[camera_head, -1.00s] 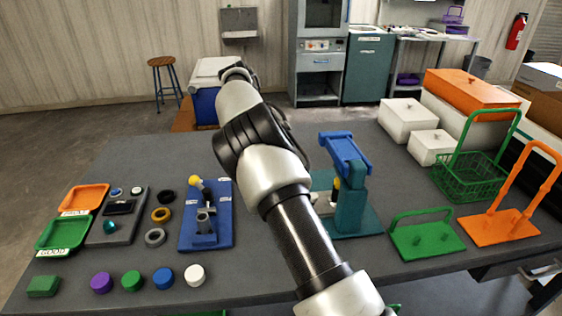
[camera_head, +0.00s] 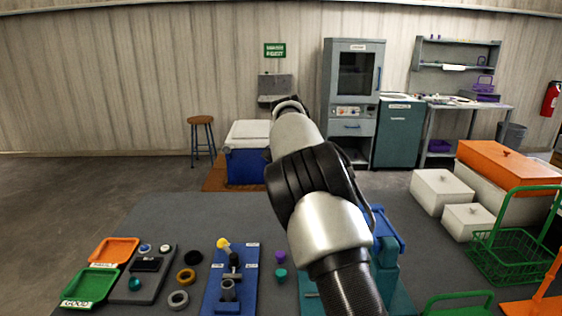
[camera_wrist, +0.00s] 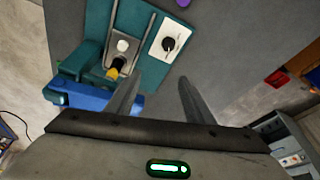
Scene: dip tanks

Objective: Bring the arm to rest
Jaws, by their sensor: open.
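My arm reaches up and away across the middle of the head view, above the grey table; its far end hides my gripper there. In the wrist view my gripper (camera_wrist: 155,98) shows two grey fingers spread apart with nothing between them. Beyond the fingers, at the upper left of the wrist view, is a teal fixture (camera_wrist: 93,58) with a blue part (camera_wrist: 80,95). The same kind of teal and blue fixture (camera_head: 388,245) stands partly behind my arm in the head view.
A blue fixture (camera_head: 243,290), a green tray (camera_head: 90,285), an orange tray (camera_head: 114,250) and several rings lie on the table's left. White boxes (camera_head: 440,190), an orange box (camera_head: 505,165) and a green basket (camera_head: 510,255) stand at right. A blue tank (camera_head: 245,165) stands beyond the table.

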